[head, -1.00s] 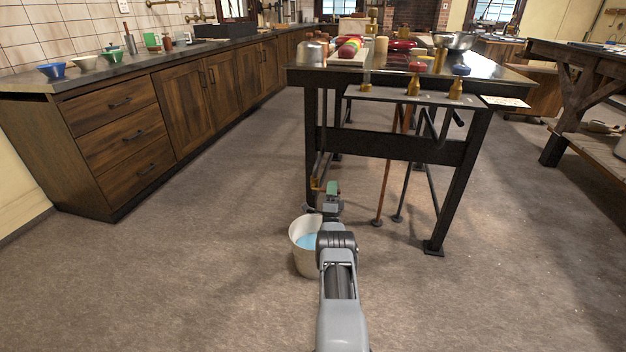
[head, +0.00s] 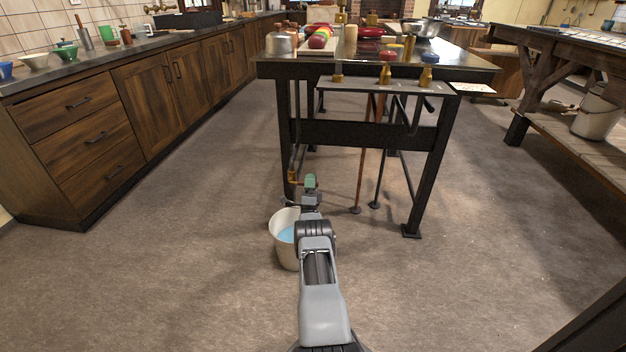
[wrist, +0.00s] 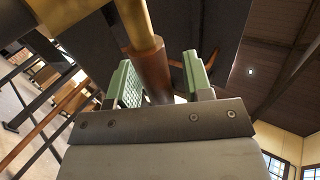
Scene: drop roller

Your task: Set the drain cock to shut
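A small brass fitting (head: 293,177), probably the drain cock, sits low by the workbench's front left leg. My gripper (head: 310,182) is right beside it, just above a white bucket (head: 288,258) holding blue liquid. In the wrist view, a brass pipe (wrist: 136,18) with a copper-coloured end (wrist: 150,66) comes down in front of my gripper (wrist: 160,64). The two green fingers stand apart, with the copper end showing between them and a gap on the right. I cannot tell whether the left finger touches it. The cock's lever and its setting cannot be made out.
The dark metal workbench (head: 355,134) carries a rail with red (head: 385,56) and blue (head: 427,58) knobs. Thin rods stand beneath it. Wooden cabinets (head: 90,125) line the left wall. A wooden bench (head: 570,140) stands at right. The floor in front is open.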

